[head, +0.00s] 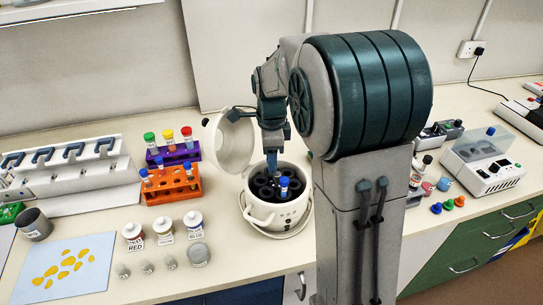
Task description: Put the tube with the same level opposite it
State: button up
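A white round centrifuge (262,216) stands open on the bench, its lid (229,141) tilted up at the back left. Inside is a black rotor (265,192) with several holes. A blue-capped tube (284,186) stands upright on the rotor's near right side. My gripper (273,173) points down into the bowl, just behind and left of that tube. Its fingertips are small and partly dark, so whether they hold anything is unclear. Several blue-capped tubes stand in an orange rack (172,191) to the left. Their liquid levels are too small to read.
A purple rack (174,154) with green-, yellow- and red-capped tubes stands behind the orange one. Labelled bottles (165,229) and small jars stand in front. A multi-pipette stand (75,180) is at left. My arm blocks the bench right of the centrifuge.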

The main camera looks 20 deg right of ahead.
jog(key=shift+s, duration=0.1)
notch_tip(320, 180, up, 14)
jog(key=shift+b, duration=0.3)
jog(key=shift+f, duration=0.1)
dwell(0.4)
